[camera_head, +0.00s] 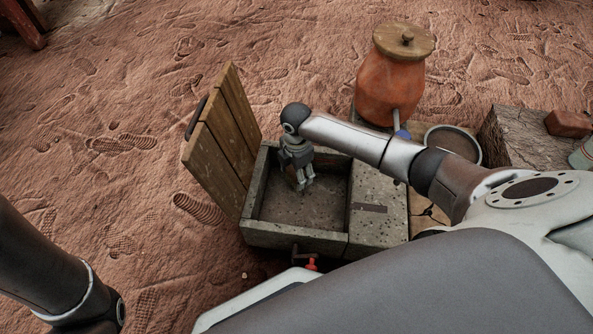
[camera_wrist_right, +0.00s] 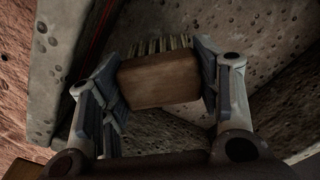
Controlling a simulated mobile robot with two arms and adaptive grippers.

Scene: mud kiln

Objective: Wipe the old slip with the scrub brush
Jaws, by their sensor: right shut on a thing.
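My right gripper (camera_head: 304,185) reaches down into the open stone basin (camera_head: 293,240), near its back left part. In the right wrist view it is shut on the scrub brush (camera_wrist_right: 158,80), a brown wooden block between the two fingers with pale bristles along its far edge. In the head view the brush is hidden by the gripper. The basin floor (camera_head: 320,209) is grey and speckled; I cannot clearly tell the old slip from it. I cannot tell whether the bristles touch the floor. My left gripper is out of view.
A wooden lid (camera_head: 222,135) stands open at the basin's left. A clay jar (camera_head: 390,88) with a wooden lid stands behind, with a round bowl (camera_head: 454,141) beside it. A stone block (camera_head: 518,145) bears a brick (camera_head: 568,123).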

